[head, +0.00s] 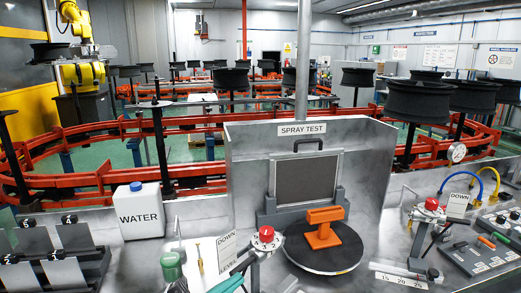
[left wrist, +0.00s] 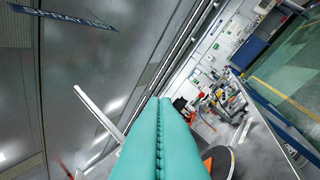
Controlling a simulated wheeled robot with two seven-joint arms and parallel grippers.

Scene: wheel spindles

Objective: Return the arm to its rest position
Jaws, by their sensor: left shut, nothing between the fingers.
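My left gripper (head: 229,283) is at the bottom edge of the head view, left of the round black turntable (head: 325,262); only a small teal part of it shows. In the left wrist view its two teal fingers (left wrist: 160,100) lie pressed together along their full length, with nothing between them. The orange block-shaped fixture (head: 324,228) stands on the turntable. Most of my left arm is out of the head view. My right gripper is in neither view.
The grey spray test booth (head: 255,150) rises behind the turntable. Red-topped valves (head: 266,234) (head: 432,204) flank it. A white water container (head: 140,212) stands at the left, near tilted dark panels (head: 30,240).

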